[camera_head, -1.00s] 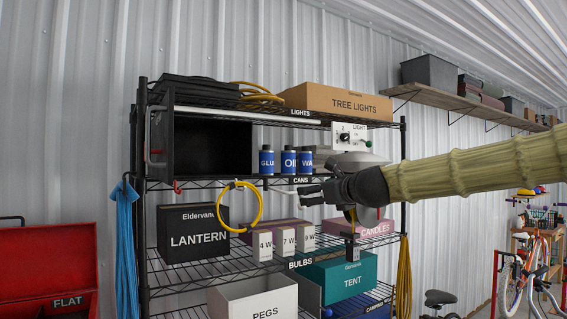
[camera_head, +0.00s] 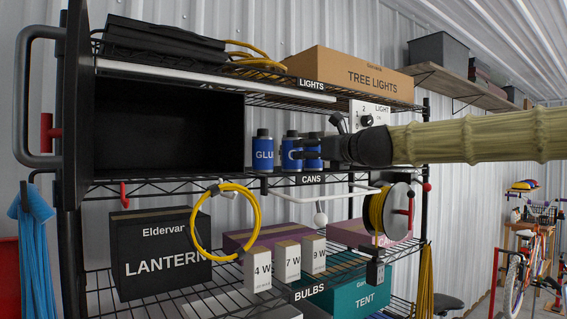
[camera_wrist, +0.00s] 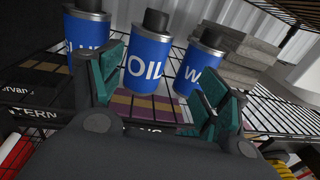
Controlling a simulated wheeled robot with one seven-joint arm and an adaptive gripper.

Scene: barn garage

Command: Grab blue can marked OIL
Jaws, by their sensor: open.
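The blue can marked OIL (camera_wrist: 146,66) has a black cap and stands on the wire shelf. In the wrist view it is between and beyond the two teal-padded fingers of my gripper (camera_wrist: 160,95), which is open and empty.
The CANS shelf label (camera_head: 312,179) is on the shelf edge below the cans. A dark open box (camera_head: 170,130) stands left of them. Grey stacked slabs (camera_wrist: 245,65) lie behind on the right. A yellow cable loop (camera_head: 192,225) hangs in front, below the cans.

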